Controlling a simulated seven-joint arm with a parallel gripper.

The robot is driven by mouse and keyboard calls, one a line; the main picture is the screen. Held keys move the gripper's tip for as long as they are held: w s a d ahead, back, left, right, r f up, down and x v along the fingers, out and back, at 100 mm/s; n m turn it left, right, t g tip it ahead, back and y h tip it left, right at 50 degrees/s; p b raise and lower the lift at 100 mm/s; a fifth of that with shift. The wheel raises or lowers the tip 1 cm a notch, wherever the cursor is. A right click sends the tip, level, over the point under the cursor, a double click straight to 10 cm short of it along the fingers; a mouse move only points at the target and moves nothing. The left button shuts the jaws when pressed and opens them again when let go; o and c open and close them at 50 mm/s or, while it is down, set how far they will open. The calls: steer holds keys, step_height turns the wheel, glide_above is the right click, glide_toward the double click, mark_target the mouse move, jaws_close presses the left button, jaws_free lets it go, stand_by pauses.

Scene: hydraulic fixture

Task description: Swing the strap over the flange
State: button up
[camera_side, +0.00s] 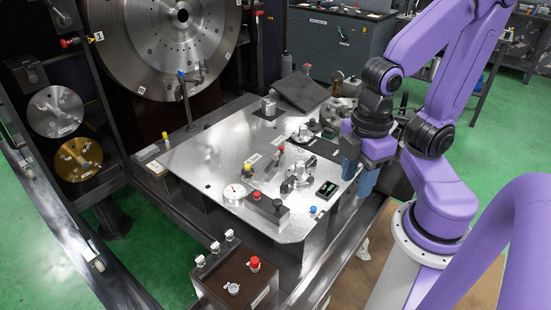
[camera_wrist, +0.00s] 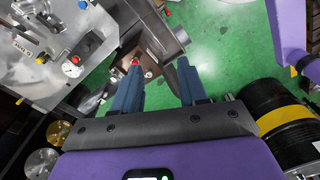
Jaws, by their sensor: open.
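My gripper (camera_side: 359,177) is at the right edge of the metal fixture plate (camera_side: 205,150), with its two blue fingers pointing down. In the wrist view my gripper (camera_wrist: 159,66) has its fingers spread apart with nothing between them. A metal clamp assembly (camera_side: 298,180) stands on the right part of the plate, to the left of the fingers. A second round fitting (camera_side: 304,134) sits farther back on the plate. The parts are small, and I cannot tell surely which is the strap and which the flange, or whether they overlap.
The plate carries a dial gauge (camera_side: 234,192), a red knob (camera_side: 256,196), a yellow knob (camera_side: 247,168) and a small display (camera_side: 327,189). A tilted dark panel (camera_side: 303,91) stands at the back. A box with a red button (camera_side: 254,263) stands in front.

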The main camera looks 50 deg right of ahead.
steer(key=shift+o, duration=0.5)
steer(key=w+d+f+m+t+h, duration=0.1)
steer(key=w+f+m, duration=0.1)
steer(key=w+m, duration=0.8)
steer(key=w+d+f+m+t+h, duration=0.1)
steer(key=w+d+m, duration=0.15)
steer(key=w, duration=1.25)
steer(key=m+h, duration=0.2)
steer(key=m, duration=1.1)
glide_above(281, 147)
steer(key=s+a, duration=0.3)
steer(key=a, duration=0.4)
step_height(281, 147, down, 10)
steer(key=f, duration=0.1)
steer(key=shift+h, duration=0.3)
steer(key=x, duration=1.6)
steer(key=shift+s+d+f, duration=0.25)
steer(key=shift+f, duration=0.1)
jaws_close()
